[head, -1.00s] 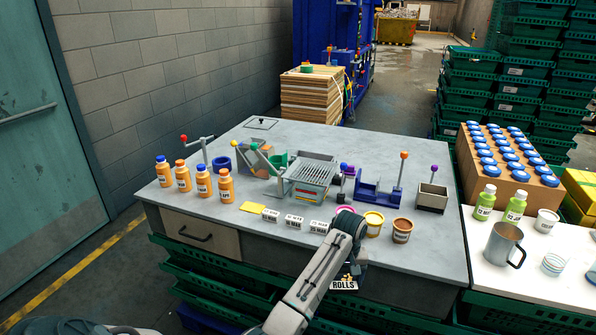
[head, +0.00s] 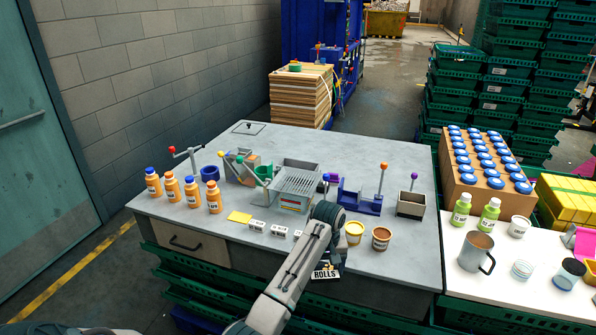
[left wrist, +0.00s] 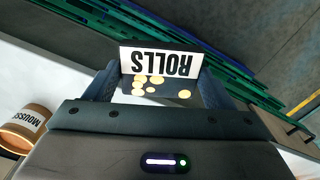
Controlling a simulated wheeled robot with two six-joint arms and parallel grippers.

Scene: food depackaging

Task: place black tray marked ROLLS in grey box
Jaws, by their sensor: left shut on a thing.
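The black tray marked ROLLS (head: 326,273) hangs in front of the table's front edge in the head view, mostly hidden by my arm. In the left wrist view its white ROLLS label (left wrist: 158,62) appears upside down, with several pale round pieces (left wrist: 150,84) beside it. My left gripper (left wrist: 155,88) is shut on the tray, one finger on each side. In the head view its fingers are hidden behind my wrist. A small open grey box (head: 411,206) stands at the table's right end, right of and beyond the tray. My right gripper is not in view.
The grey table (head: 190,225) holds orange bottles (head: 193,190), a slotted metal unit (head: 296,187), a blue fixture with a lever (head: 360,203), and yellow and brown tubs (head: 381,239). A white side table (head: 455,270) with a mug (head: 477,252) adjoins at right. Green crates (head: 190,285) sit below.

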